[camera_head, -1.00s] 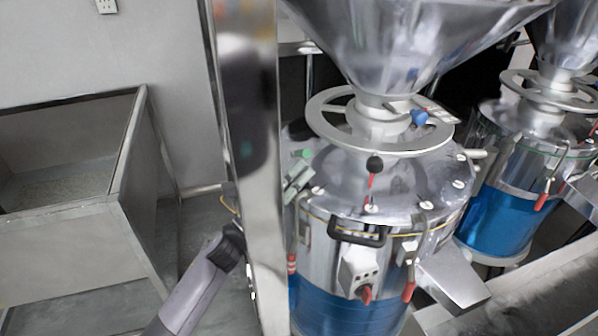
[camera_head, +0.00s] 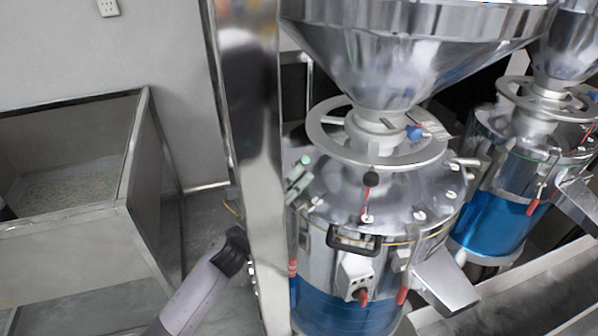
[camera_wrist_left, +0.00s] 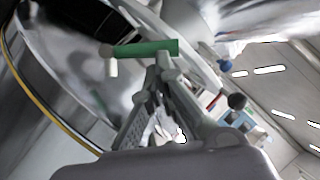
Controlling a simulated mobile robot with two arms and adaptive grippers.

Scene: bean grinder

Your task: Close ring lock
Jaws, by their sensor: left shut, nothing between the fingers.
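The grinder (camera_head: 385,190) is a round steel body with a blue lower band (camera_head: 345,308); it stands right of a steel post. Above its lid is a flat metal ring (camera_head: 330,148) with a small blue-ended part (camera_head: 414,132). A green handle (camera_head: 304,160) shows at the lid's left side. In the left wrist view the green handle (camera_wrist_left: 150,48) crosses in front of my left gripper (camera_wrist_left: 163,75). My left gripper is shut and empty there; I cannot tell whether it touches the handle. In the head view the post hides part of my left arm. My right gripper is not in view.
The steel post (camera_head: 250,150) stands close left of the grinder. A metal bin (camera_head: 165,190) is at the left. A second grinder (camera_head: 500,215) stands at the right. A spout (camera_head: 443,282), a black handle (camera_head: 354,240) and red-handled latches stick out from the near grinder's front.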

